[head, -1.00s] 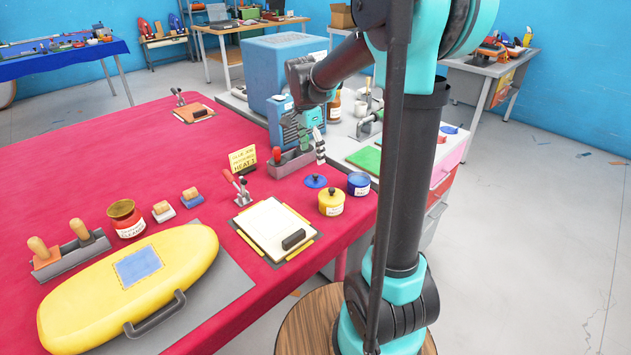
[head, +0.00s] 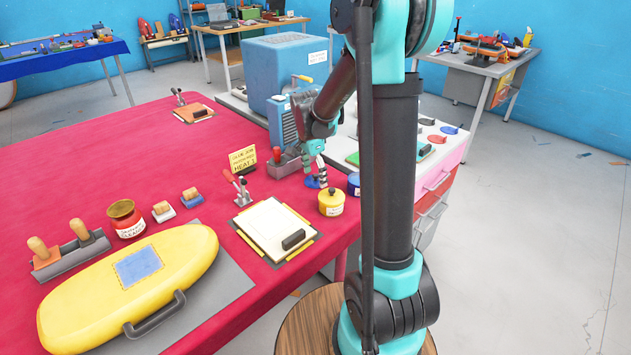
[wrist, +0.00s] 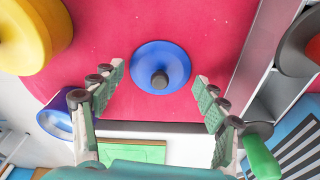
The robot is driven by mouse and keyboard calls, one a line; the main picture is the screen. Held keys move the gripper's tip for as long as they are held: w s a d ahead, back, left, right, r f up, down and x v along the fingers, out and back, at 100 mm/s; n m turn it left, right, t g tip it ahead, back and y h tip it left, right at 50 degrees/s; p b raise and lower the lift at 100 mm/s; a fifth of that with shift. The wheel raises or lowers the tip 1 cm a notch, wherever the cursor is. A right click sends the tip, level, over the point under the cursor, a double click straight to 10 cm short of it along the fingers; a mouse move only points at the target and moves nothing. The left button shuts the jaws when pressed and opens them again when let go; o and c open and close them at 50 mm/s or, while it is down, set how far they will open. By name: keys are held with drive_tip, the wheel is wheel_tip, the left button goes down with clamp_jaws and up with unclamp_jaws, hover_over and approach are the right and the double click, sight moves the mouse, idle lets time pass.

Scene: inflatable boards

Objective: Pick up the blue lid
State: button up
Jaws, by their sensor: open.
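The blue lid (head: 311,183), a round disc with a dark knob, lies on the red-covered table near its right edge. In the wrist view the blue lid (wrist: 176,58) is fully visible, knob toward the camera. My gripper (head: 319,170) is over the lid, fingers pointing down. In the wrist view my gripper's fingers (wrist: 159,76) are spread left and right of the lid, with nothing between the pads. I cannot tell the exact height left. In the head view the gripper partly hides the lid. The open blue jar (head: 354,184) stands just right of it.
A yellow lidded jar (head: 331,203) stands close in front of the lid. A grey tool rack (head: 284,167) with coloured handles is close behind it. The table edge is near on the right.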

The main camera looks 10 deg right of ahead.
drive_tip(key=shift+c, duration=0.4)
drive_tip(key=c, duration=1.2)
drive_tip(key=shift+o, duration=0.2)
